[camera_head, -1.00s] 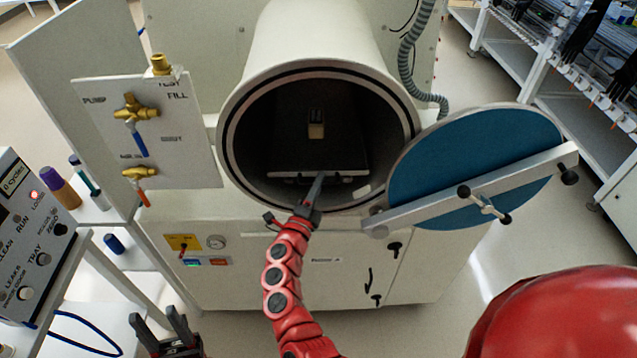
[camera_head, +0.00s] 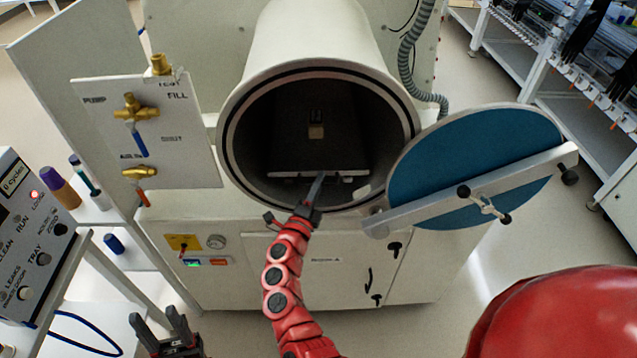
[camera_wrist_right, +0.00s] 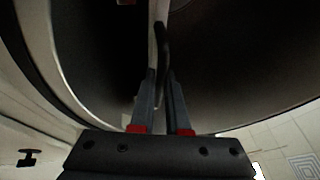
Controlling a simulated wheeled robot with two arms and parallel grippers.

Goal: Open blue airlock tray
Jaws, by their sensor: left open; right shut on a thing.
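The airlock (camera_head: 231,90) is a pale cylinder with its round mouth uncovered. Its blue door (camera_head: 470,150) is swung out to the right. My right gripper (camera_head: 319,182) reaches into the mouth at the tray's front. In the right wrist view, its fingers (camera_wrist_right: 160,85) are shut on a dark curved handle (camera_wrist_right: 162,45). The fingers hide part of the handle. My left gripper (camera_head: 174,325) is open and empty at lower left.
A valve panel (camera_head: 160,140) stands left of the mouth. A control box (camera_head: 25,240) and shelf with bottles (camera_head: 60,187) are at far left. The door's crossbar (camera_head: 480,190) juts close to the right of my right arm. Floor is clear at right.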

